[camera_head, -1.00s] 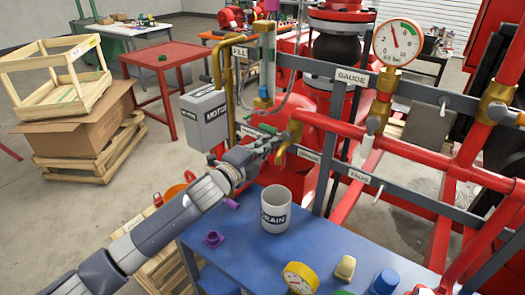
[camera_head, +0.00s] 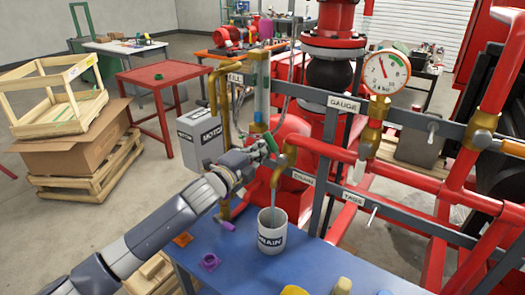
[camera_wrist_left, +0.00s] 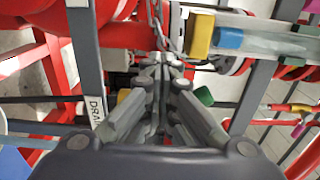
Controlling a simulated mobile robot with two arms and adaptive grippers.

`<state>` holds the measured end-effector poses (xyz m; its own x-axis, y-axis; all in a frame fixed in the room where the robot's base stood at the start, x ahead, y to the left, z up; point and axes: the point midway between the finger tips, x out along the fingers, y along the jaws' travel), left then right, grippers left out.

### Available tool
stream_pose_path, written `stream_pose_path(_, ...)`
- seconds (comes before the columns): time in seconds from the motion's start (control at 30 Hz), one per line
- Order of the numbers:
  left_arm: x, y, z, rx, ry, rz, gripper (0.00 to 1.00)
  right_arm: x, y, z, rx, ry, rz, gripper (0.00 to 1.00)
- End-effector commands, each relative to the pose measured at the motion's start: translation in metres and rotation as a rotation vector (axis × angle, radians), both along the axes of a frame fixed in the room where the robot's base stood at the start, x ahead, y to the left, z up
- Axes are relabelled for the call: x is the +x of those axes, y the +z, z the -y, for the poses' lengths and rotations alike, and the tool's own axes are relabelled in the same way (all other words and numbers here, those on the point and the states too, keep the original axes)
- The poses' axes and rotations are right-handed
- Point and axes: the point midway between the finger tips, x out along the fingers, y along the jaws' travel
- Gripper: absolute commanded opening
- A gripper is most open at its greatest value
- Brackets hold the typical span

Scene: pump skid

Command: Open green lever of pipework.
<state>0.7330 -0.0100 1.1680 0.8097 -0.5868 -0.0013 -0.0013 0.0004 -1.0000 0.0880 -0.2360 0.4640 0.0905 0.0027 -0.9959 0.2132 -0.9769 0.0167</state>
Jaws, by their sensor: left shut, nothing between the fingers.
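The green lever (camera_head: 271,142) sits on the brass drain tap of the red pipework, beside the fingertips of my left gripper (camera_head: 262,153). My left gripper is shut with nothing held. In the left wrist view its fingers (camera_wrist_left: 163,68) are together, and the green lever (camera_wrist_left: 204,96) is just to their right, seemingly apart from them. The brass spout (camera_head: 280,172) points down, and a thin pale stream (camera_head: 272,202) runs from it into the white DRAIN cup (camera_head: 271,234). The tap body is partly hidden by my gripper. My right gripper is not in view.
The blue table (camera_head: 222,262) carries the cup, a purple piece (camera_head: 209,262) and an orange piece. A grey rail with labels, a gauge (camera_head: 387,71) and a grey MOTOR box (camera_head: 200,138) surround the tap. A clear vertical tube (camera_head: 261,85) stands close behind my gripper.

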Motion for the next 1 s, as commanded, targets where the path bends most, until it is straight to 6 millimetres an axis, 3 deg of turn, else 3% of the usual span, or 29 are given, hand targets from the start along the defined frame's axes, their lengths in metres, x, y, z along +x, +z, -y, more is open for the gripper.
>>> stream_pose_path(0.1,-0.002,0.013,0.003,-0.001,-0.002,0.002,0.0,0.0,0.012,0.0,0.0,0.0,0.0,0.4)
stream_pose_path(0.53,-0.013,0.035,0.019,-0.003,-0.003,0.0,0.0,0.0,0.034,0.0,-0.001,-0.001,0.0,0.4)
stream_pose_path(1.0,-0.007,0.033,0.01,-0.001,-0.002,0.001,0.0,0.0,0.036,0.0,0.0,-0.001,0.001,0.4)
